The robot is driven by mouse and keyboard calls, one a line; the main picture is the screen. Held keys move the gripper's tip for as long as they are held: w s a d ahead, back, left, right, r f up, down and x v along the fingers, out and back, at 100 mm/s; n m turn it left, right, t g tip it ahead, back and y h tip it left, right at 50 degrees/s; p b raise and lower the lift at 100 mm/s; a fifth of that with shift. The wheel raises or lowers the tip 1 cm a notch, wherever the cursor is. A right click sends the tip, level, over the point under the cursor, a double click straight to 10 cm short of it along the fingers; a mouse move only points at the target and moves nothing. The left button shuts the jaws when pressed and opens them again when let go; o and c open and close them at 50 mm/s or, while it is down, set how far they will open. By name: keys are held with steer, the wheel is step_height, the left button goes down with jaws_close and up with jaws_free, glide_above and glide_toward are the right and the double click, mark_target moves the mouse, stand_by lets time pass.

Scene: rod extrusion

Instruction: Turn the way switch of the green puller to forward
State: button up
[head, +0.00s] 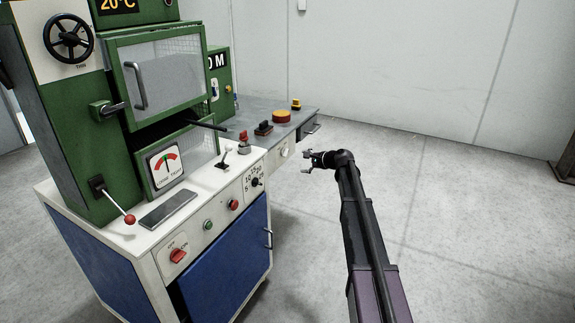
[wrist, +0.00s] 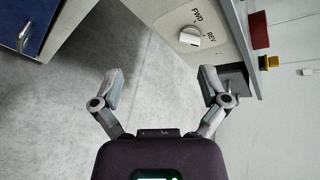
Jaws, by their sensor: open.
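The way switch is a white knob (wrist: 190,37) on a pale panel marked FWD and REV, at the top right in the wrist view. I cannot tell clearly which mark it points to. In the head view the knob (head: 284,152) is small, on the front of the grey bench right of the green machine (head: 75,120). My gripper (head: 305,162) is open and empty, just right of the knob and apart from it. In the wrist view both fingers of my gripper (wrist: 162,76) are spread wide, with the knob beyond them towards the right finger.
A white-topped cabinet with blue doors (head: 228,262) stands at the front left, with a red-balled lever (head: 130,219) and an OFF/ON switch (head: 177,255).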

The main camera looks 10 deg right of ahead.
mark_target(287, 152)
steer(key=w+d+m+t+b, duration=0.1)
steer(key=w+d+m+b, duration=0.1)
steer(key=w, duration=0.3)
steer(key=shift+w+d+f+m+t, duration=0.3)
steer(key=shift+d+f+m, duration=0.2)
steer(key=shift+d, duration=0.3)
steer(key=shift+a, duration=0.1)
steer(key=b+x, duration=0.3)
steer(key=x, duration=1)
steer(key=shift+w+a+b, duration=0.2)
steer(key=shift+w+b, duration=0.1)
steer(key=shift+b, duration=0.1)
steer(key=c, duration=1.2)
